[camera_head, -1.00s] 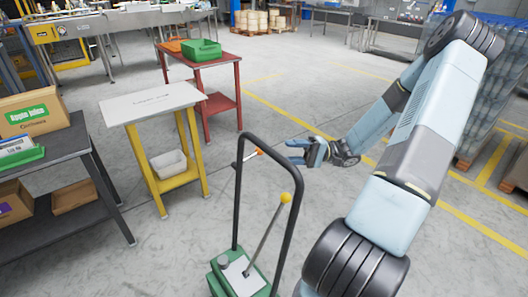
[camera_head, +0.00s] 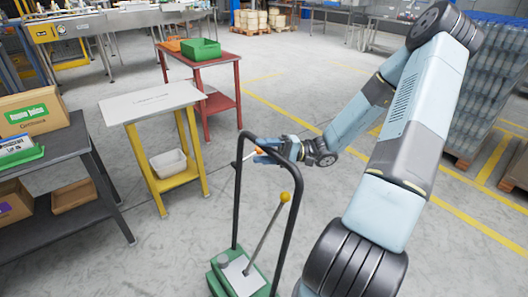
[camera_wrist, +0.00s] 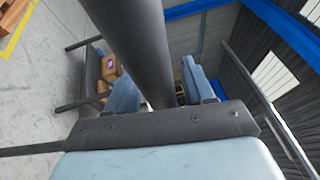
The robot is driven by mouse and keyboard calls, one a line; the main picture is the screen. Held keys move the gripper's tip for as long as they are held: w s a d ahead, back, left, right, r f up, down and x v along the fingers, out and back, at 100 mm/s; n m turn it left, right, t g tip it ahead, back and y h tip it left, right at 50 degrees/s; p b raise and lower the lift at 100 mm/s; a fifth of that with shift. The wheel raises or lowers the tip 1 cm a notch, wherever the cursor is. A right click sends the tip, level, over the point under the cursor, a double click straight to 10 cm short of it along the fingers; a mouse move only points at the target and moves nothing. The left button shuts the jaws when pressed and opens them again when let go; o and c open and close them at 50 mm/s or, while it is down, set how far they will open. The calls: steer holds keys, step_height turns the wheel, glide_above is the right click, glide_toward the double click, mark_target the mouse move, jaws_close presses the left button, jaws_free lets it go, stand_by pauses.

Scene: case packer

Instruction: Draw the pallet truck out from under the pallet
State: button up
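The pallet truck shows at the bottom middle of the head view as a green body (camera_head: 232,278) with a tall black hoop handle (camera_head: 238,200). A grey lever with a yellow knob (camera_head: 285,197) rises from the body. An orange-tipped lever sits near the hoop's top, partly behind my gripper. My gripper (camera_head: 262,152) is at the top of the hoop, its blue fingers pointing left. In the wrist view a thick dark bar (camera_wrist: 130,45) runs between my fingers, with a gap beside the right finger, so they look open. Contact is unclear. The forks and their pallet are out of view.
A white-topped yellow stand (camera_head: 150,103) and a red table with a green bin (camera_head: 201,49) stand to the left. A dark table with boxes (camera_head: 50,165) is at far left. Wrapped bottle pallets (camera_head: 490,95) stand at right. The floor between is open.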

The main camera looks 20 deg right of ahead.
jaws_close()
stand_by(0.3)
